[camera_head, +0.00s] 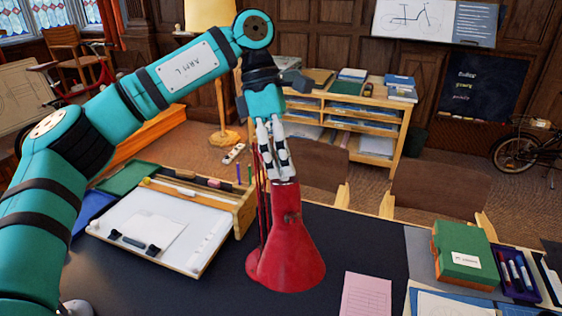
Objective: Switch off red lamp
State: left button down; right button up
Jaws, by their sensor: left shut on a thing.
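The red lamp (286,255) stands on the dark desk in the middle of the view, its cone-shaped shade opening downward. Thin red arm rods run up along its left side. My left gripper (284,179) comes down from above, and its fingers are shut on the narrow top of the red lamp. The fingertips hide part of that top. A small knob-like part shows on the shade's upper front. No glow shows under the shade, and its inside is hidden, so I cannot tell whether it is lit. My right gripper is out of view.
A drawing board (160,262) with paper lies left of the lamp. A pink sheet (366,296) lies to its right. A green box (462,253) and a pen tray (519,294) are farther right. Chair backs (438,190) stand beyond the desk.

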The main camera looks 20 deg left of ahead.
pick_arm(q)
jog(key=n, duration=0.3)
jog(key=shift+s, duration=0.1)
jog(key=shift+d+n+t, duration=0.1)
jog(key=shift+n+t, duration=0.3)
jog(key=shift+n, duration=1.3)
jog(key=c, duration=1.1)
grip_release()
jog(key=shift+r, duration=0.1)
jog(key=v, duration=1.2)
jog(key=shift+d, duration=0.2)
